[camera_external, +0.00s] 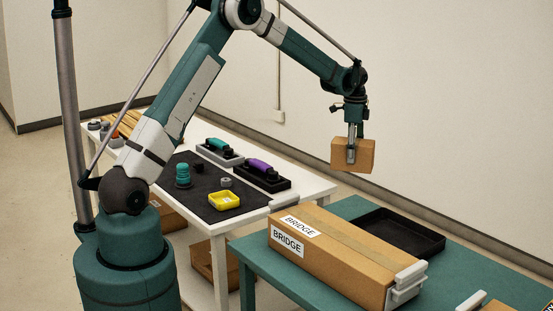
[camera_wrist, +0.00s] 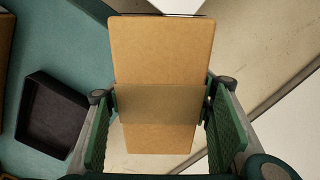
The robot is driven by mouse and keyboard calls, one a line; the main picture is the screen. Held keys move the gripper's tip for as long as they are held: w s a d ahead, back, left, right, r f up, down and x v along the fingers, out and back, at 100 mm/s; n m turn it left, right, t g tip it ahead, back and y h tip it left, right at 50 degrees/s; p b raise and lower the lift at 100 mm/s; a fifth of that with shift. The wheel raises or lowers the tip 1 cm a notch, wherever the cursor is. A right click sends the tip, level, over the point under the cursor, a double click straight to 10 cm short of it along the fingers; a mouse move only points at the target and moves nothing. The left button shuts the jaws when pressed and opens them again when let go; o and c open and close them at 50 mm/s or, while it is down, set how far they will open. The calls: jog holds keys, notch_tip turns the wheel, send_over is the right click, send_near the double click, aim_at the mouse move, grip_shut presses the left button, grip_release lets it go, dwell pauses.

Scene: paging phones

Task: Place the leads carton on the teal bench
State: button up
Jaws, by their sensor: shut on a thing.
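My gripper (camera_external: 355,140) is shut on a small plain brown carton (camera_external: 346,153), held in the air. No label that names it as the leads carton shows. In the wrist view the carton (camera_wrist: 160,50) sits between the green finger pads of my gripper (camera_wrist: 163,105), with a darker band across it. The teal bench (camera_external: 340,206) is at the lower right in the external view. In the wrist view the teal bench (camera_wrist: 60,30) lies to the left, and pale floor shows around the carton.
A long box marked BRIDGE (camera_external: 335,248) lies on the bench, with a shallow black tray (camera_external: 437,243) behind it. The bench's right part looks mostly clear. A white table (camera_external: 312,183) with a dark mat, phones and a yellow tray (camera_external: 224,201) stands to the left.

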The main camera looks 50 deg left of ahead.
jog(key=d+m, duration=0.2)
jog(key=d, duration=1.6)
jog(key=m, duration=0.5)
send_over(460, 289)
jog(key=shift+a, duration=0.1)
jog(key=shift+f, duration=0.1)
notch_tip(460, 289, down, 6)
jog(key=shift+f+b, duration=0.3)
jog(key=shift+f, duration=1.6)
jog(key=shift+f, duration=0.15)
